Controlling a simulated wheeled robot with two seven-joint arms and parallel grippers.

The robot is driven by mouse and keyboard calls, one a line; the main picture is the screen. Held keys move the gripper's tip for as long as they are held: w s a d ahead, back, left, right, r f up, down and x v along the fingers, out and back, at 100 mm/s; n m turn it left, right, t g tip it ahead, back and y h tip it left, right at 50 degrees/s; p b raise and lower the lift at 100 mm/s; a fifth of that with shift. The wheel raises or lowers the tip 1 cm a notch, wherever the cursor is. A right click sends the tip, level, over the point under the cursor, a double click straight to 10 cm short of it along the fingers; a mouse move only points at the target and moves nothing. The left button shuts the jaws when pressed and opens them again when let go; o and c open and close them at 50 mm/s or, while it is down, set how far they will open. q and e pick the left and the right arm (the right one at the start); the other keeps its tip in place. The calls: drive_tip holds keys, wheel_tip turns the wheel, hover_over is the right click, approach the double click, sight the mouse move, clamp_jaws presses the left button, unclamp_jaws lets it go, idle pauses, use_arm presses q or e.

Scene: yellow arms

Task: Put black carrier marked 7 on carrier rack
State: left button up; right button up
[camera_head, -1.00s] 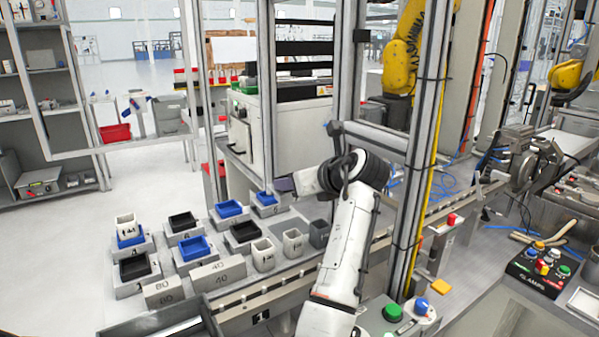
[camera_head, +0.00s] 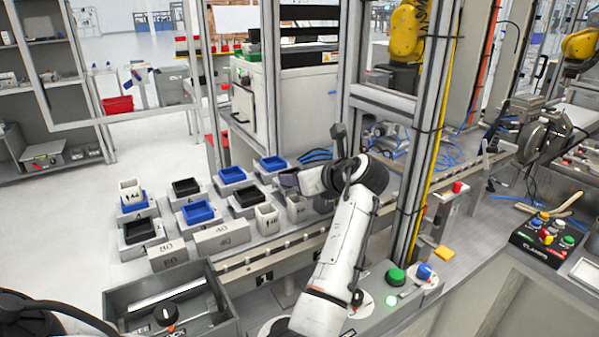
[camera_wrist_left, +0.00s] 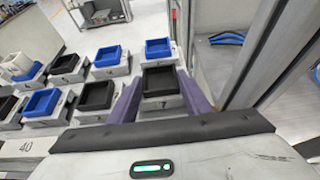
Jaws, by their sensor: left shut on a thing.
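My left gripper (camera_head: 288,180), with purple fingers, is at the right end of the front row of the carrier rack (camera_head: 220,236). In the left wrist view its fingers stand on both sides of a black carrier (camera_wrist_left: 160,80) and are shut on it. This carrier is upright, at or just above a grey block in line with the other carriers; I cannot tell whether it bears on the block. My right gripper is not in view.
A black carrier (camera_head: 248,197) sits just left of the gripper and a blue carrier (camera_head: 272,163) behind it. A metal frame post (camera_head: 425,150) rises right of my arm. An open grey bin (camera_head: 170,300) is at lower left.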

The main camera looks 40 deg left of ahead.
use_arm(q)
drive_tip(key=shift+f+p, duration=0.5)
drive_tip(key=shift+p, duration=0.1)
idle(0.3)
drive_tip(key=o, duration=1.3)
drive_tip(key=shift+o, duration=0.2)
drive_tip(key=shift+f, duration=0.1)
drive_tip(key=shift+r, duration=3.6)
